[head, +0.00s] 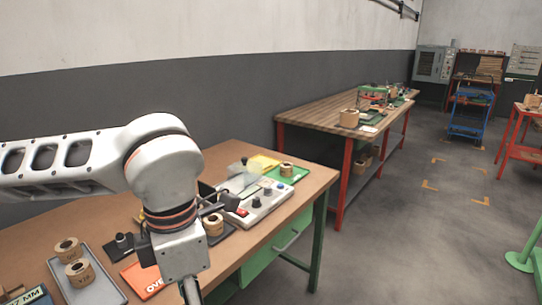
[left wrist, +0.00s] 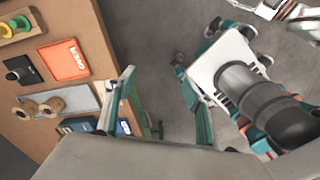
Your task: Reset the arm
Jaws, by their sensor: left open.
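My left arm (head: 165,170) reaches in from the left in the head view and bends down in front of the near workbench (head: 235,150). Its gripper lies below the picture's lower edge there. In the left wrist view my left gripper (left wrist: 160,95) shows two teal fingers wide apart, with only grey floor between them. It is open and empty, off the bench edge. My right gripper is not seen in either view.
Two coils (head: 67,250) sit in a grey tray (head: 108,296). An orange mat (head: 148,284), a control panel (head: 256,212) and a coil on a green mat (head: 297,176) are also on the bench. A second bench (head: 310,112) stands behind.

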